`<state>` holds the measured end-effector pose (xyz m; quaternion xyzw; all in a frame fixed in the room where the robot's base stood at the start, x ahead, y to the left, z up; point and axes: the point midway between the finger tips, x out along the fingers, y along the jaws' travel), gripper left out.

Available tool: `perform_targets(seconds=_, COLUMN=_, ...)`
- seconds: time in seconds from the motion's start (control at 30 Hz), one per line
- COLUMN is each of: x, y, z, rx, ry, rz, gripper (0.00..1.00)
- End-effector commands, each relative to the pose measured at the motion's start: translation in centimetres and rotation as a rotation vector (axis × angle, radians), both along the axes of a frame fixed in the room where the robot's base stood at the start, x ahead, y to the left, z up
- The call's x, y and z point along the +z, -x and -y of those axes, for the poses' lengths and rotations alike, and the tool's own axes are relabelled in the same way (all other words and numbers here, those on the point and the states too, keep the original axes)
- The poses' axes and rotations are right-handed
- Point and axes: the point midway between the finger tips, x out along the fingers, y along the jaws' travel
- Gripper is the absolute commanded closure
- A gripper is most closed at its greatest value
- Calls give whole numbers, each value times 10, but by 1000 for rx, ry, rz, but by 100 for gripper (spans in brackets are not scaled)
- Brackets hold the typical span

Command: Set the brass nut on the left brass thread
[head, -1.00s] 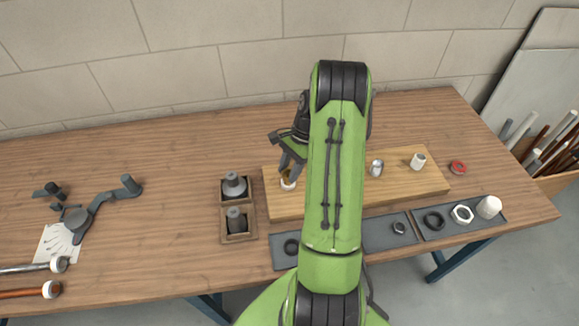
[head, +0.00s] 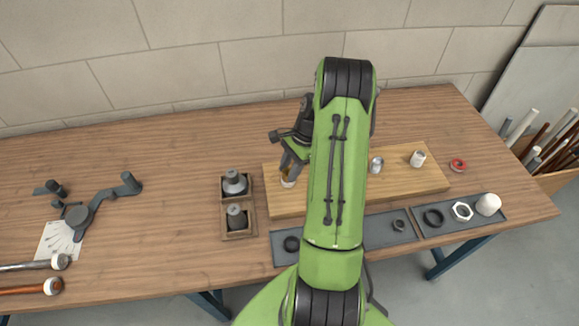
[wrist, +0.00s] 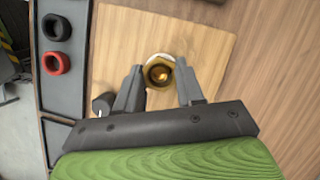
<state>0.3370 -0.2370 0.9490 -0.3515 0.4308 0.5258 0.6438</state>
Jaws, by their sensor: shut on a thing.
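The brass nut (wrist: 159,74) is between the two fingers of my gripper (wrist: 159,86), which is shut on it. In the head view my gripper (head: 287,170) points down at the left end of the wooden board. A white fitting (head: 287,183) stands directly below it, and its pale rim (wrist: 157,56) shows behind the nut in the wrist view. The left brass thread is mostly hidden by the nut and fingers. I cannot tell whether the nut touches it or sits just above.
The wooden board (head: 410,185) also bears a metal fitting (head: 376,165) and a white fitting (head: 417,159). A red ring (head: 458,165) lies right of it. Grey trays (head: 340,238) with rings and nuts lie in front. A wooden box (head: 239,226) with dark parts stands left.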

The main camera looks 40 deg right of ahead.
Motion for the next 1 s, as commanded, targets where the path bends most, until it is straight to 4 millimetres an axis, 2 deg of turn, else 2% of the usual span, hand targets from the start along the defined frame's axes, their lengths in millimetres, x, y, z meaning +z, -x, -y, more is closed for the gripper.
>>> perform_targets(seconds=0.5, x=-1, y=0, z=0, rx=-338, ry=-1, rz=0, gripper=93)
perform_targets(seconds=0.77, x=-2, y=0, z=0, rx=-365, ry=0, rz=1, gripper=93)
perform_targets(seconds=0.8, x=-2, y=0, z=0, rx=-365, ry=0, rz=1, gripper=56)
perform_targets(seconds=0.93, x=-2, y=0, z=0, rx=-364, ry=0, rz=1, gripper=36)
perform_targets(seconds=1.0, x=-2, y=0, z=0, rx=-364, ry=0, rz=1, gripper=33)
